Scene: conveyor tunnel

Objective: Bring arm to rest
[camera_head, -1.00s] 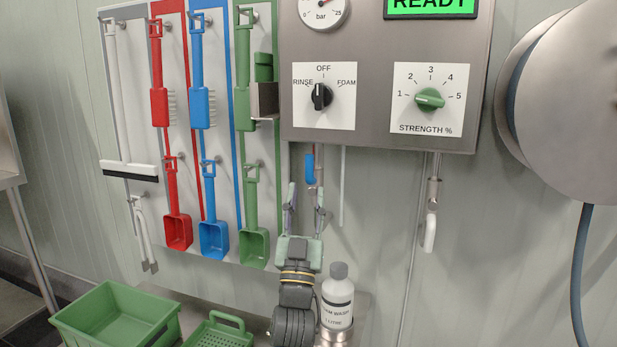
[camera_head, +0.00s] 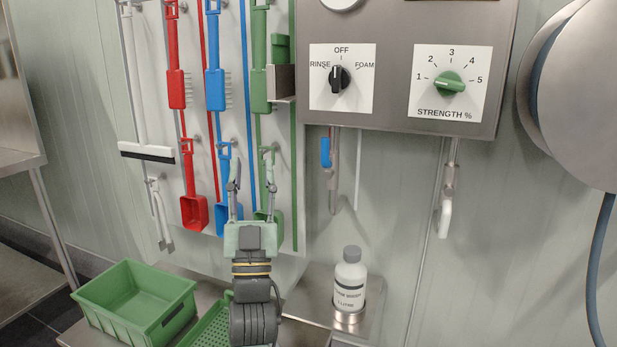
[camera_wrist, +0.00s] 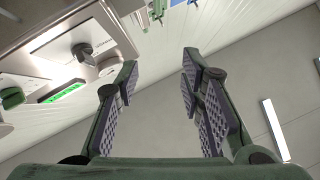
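My gripper (camera_head: 252,172) points upward in front of the lower part of the tool board, and hides part of the green scoop. Its two fingers are apart with nothing between them. In the wrist view my gripper (camera_wrist: 160,85) also shows open and empty, with wall and ceiling beyond it. My arm rises from below, above the green strainer tray.
A green crate (camera_head: 135,302) and a green perforated tray (camera_head: 208,328) stand on a steel shelf. A white bottle (camera_head: 349,280) sits in a steel holder to the right. The control panel (camera_head: 405,75) is above right, with a blue-handled valve (camera_head: 325,152) below it. A hose reel (camera_head: 580,95) is far right.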

